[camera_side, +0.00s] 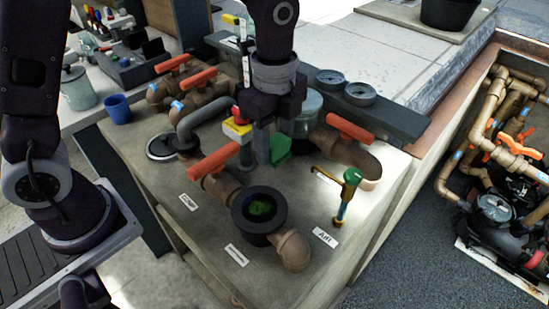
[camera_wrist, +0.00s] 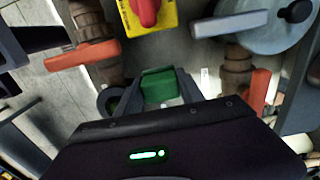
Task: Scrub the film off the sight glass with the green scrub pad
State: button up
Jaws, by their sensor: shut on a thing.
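The green scrub pad (camera_side: 279,148) is held between the fingers of my gripper (camera_side: 268,150), above the bench top. In the wrist view the pad (camera_wrist: 158,87) sits between the two fingertips of my gripper (camera_wrist: 160,92). The sight glass (camera_side: 260,208) is a dark round collar with green film inside its opening, in front of and below the gripper in the side view. The pad is apart from the glass. In the wrist view a dark ring (camera_wrist: 112,98), partly hidden by the gripper, shows left of the pad.
Brown pipes with orange handles (camera_side: 213,160) (camera_side: 350,128) stand close on both sides of my gripper. A yellow box with a red button (camera_side: 238,126) is just left of it. A green-topped brass valve (camera_side: 351,178) stands right of the glass. A blue cup (camera_side: 118,109) is at left.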

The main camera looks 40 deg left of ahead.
jog(key=o, duration=0.7)
jog(key=c, duration=0.6)
jog(key=shift+o, duration=0.2)
notch_tip(320, 180, up, 7)
send_over(245, 196)
jog(key=shift+d+f, duration=0.1)
jog(key=shift+f, duration=3.9)
jog(key=shift+w+d+f, duration=0.1)
jog(key=shift+d+f, duration=0.1)
jog(key=shift+d, duration=0.1)
jog(key=shift+c, duration=0.6)
jog(key=shift+d, duration=2.3)
jog(key=shift+a, duration=2.7)
notch_tip(245, 196, up, 8)
jog(key=shift+r, duration=0.15)
